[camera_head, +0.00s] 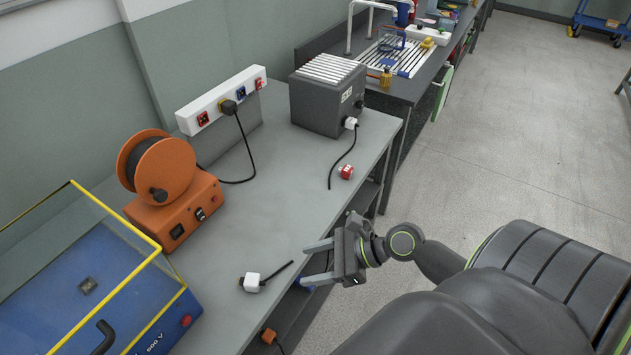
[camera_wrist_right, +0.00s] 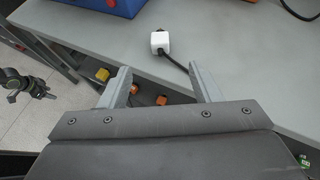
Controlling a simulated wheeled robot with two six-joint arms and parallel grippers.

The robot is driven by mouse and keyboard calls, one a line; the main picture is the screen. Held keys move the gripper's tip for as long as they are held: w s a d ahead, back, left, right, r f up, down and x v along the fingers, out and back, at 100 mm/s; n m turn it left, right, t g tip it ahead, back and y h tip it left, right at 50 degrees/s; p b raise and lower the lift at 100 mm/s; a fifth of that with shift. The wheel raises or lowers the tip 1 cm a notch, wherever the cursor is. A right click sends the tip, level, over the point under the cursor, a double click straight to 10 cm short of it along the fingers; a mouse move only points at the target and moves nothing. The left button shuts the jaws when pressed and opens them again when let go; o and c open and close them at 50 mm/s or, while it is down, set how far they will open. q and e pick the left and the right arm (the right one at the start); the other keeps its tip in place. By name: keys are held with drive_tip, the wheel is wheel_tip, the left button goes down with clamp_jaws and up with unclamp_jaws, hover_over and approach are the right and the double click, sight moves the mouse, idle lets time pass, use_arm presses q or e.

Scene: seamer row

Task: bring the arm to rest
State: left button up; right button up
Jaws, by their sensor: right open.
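My right gripper (camera_head: 318,262) is open and empty at the front edge of the grey bench (camera_head: 245,235). Its two fingers point left in the head view. In the right wrist view the spread fingers (camera_wrist_right: 160,85) reach toward the bench edge with nothing between them. A white plug (camera_head: 252,282) with a short black cable lies on the bench to the left of the gripper, apart from it. The plug also shows in the right wrist view (camera_wrist_right: 159,40), beyond the fingertips. My left gripper is not in the head view.
An orange reel unit (camera_head: 172,205), a blue case (camera_head: 100,300) with a yellow-framed clear cover, a socket strip (camera_head: 222,100) and a dark grey box (camera_head: 325,100) stand along the bench. A red and white plug (camera_head: 346,172) lies near its edge. Open floor (camera_head: 520,150) lies right.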

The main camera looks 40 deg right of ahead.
idle(0.6)
drive_tip(key=s+d+f+n+g+h, duration=0.15)
drive_tip(key=d+f+n+h, duration=0.35)
drive_tip(key=f, duration=0.8)
drive_tip(key=s+d+f+n+h, duration=0.3)
drive_tip(key=d+f, duration=0.5)
drive_tip(key=f, duration=0.6)
drive_tip(key=s+a+f+n+g+h, duration=0.1)
drive_tip(key=s+a+f+n, duration=0.3)
drive_tip(key=s+f+n, duration=0.5)
drive_tip(key=s+a+f+n+g+h, duration=0.1)
drive_tip(key=s+a+f+n+g, duration=0.2)
drive_tip(key=s+f+n, duration=0.5)
drive_tip(key=s+f+g, duration=0.1)
drive_tip(key=s, duration=0.5)
drive_tip(key=shift+s+a+n, duration=0.35)
drive_tip(key=shift+a+n, duration=0.05)
drive_tip(key=shift+r, duration=0.1)
